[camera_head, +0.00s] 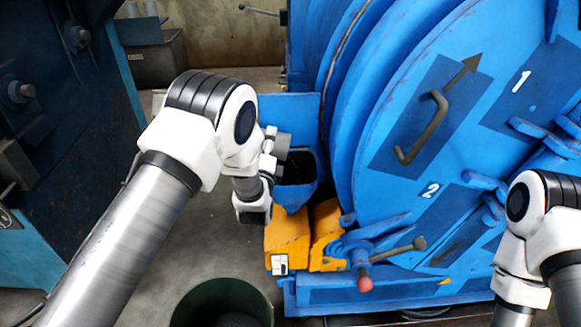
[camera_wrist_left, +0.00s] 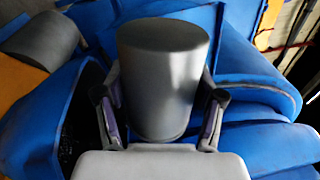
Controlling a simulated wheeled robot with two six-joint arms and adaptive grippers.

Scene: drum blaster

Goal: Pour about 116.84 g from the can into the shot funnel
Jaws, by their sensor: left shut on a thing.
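My left gripper (camera_wrist_left: 161,98) is shut on the grey can (camera_wrist_left: 163,75), with one finger on each side of it. In the head view the can (camera_head: 283,146) shows as a short grey cylinder beyond my left wrist, lying roughly sideways above the blue shot funnel (camera_head: 299,193). The funnel's dark opening is partly covered by the can and my gripper. In the left wrist view the blue funnel wall (camera_wrist_left: 38,108) shows beside the can, with dark inside. I cannot tell whether anything is flowing from the can. My right gripper is out of view; only its arm shows.
The large blue drum (camera_head: 400,120) stands close to the right of the funnel. A dark green bin (camera_head: 222,299) stands on the floor at front. Blue machinery is at far left.

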